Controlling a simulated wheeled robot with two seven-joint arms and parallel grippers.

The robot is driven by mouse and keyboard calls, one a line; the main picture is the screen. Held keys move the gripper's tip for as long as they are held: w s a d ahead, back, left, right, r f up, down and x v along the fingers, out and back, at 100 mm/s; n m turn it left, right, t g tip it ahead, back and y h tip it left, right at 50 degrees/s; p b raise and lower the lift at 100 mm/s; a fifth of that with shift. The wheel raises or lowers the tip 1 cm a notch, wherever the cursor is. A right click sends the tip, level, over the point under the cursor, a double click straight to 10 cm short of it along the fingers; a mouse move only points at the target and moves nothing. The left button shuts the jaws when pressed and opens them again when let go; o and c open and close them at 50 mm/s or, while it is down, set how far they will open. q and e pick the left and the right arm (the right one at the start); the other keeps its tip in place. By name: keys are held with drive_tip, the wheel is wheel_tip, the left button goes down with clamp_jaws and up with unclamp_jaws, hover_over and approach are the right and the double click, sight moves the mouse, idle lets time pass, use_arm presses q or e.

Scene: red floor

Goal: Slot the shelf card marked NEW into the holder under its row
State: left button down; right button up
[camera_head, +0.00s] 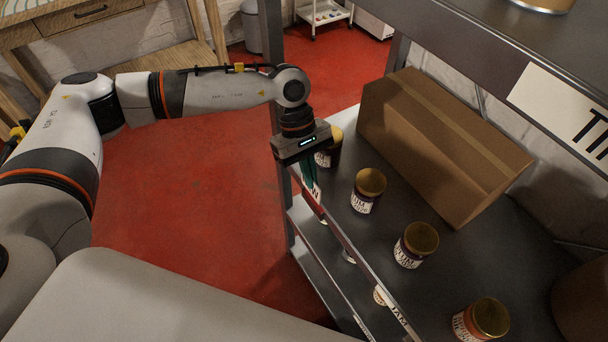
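My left gripper (309,178) points down at the front edge of the middle shelf, near its left post. Its fingers look closed on the shelf card (314,191), a white card with dark lettering, only partly readable, and red below. The card is at the shelf's front edge; I cannot tell whether it sits in a holder. The shelf's front rail (352,250) runs down to the right and carries a JAM label (398,315). My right gripper is not in view.
Gold-lidded jars stand on the shelf, one (327,157) close behind my gripper, others (368,190), (415,245), (481,320) to the right. A large cardboard box (435,145) stands behind them. An upper shelf (500,50) overhangs at right. Red floor (190,215) is clear at left.

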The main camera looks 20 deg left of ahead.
use_arm(q)
drive_tip(key=shift+w+d+f+b, duration=0.1)
drive_tip(key=shift+f+b, duration=0.2)
drive_tip(key=shift+f, duration=0.35)
drive_tip(key=shift+w+d+f+b, duration=0.1)
drive_tip(key=shift+f+b, duration=0.2)
drive_tip(key=shift+f, duration=0.35)
drive_tip(key=shift+f+b, duration=1.15)
drive_tip(key=shift+f, duration=0.1)
drive_tip(key=shift+f, duration=0.1)
drive_tip(key=c, duration=1.6)
unclamp_jaws()
